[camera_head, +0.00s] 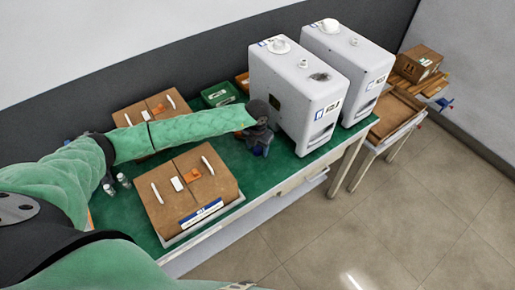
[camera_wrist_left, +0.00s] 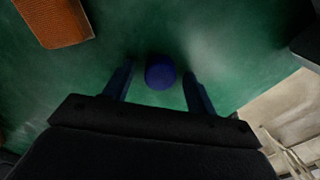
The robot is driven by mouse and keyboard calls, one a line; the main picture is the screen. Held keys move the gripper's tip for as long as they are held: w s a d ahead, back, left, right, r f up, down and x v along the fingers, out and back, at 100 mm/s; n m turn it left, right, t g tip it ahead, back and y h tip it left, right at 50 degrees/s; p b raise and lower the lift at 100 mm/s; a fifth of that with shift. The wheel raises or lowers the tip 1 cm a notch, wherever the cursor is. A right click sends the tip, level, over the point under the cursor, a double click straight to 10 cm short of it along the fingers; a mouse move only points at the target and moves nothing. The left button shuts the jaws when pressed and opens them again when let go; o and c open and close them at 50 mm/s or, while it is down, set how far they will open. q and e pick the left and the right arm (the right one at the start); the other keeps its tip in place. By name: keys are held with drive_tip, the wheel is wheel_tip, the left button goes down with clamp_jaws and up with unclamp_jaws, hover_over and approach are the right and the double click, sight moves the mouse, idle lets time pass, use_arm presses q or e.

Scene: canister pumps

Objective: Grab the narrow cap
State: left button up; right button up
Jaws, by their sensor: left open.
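A round dark blue cap (camera_wrist_left: 160,72) lies on the green table top in the left wrist view, seen from above. My left gripper (camera_head: 259,149) is over the table, just left of the nearer white canister pump (camera_head: 290,95). Its two fingers are apart, one on each side of the blue cap in the wrist view; contact cannot be told. In the head view the gripper hides the cap. Small white caps (camera_head: 303,63) sit on top of the nearer pump, beside a dark patch. My right gripper does not show.
A second white pump (camera_head: 360,72) stands to the right. A brown box (camera_head: 172,213) lies in front-left of my gripper, another brown box (camera_head: 128,113) behind my arm. A green box (camera_head: 219,94) is at the back. Small clear bottles (camera_head: 109,188) stand at the left.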

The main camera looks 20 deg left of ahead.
use_arm(q)
drive_tip(key=c, duration=1)
drive_tip(key=shift+c, duration=0.2)
drive_tip(key=shift+r, duration=0.15)
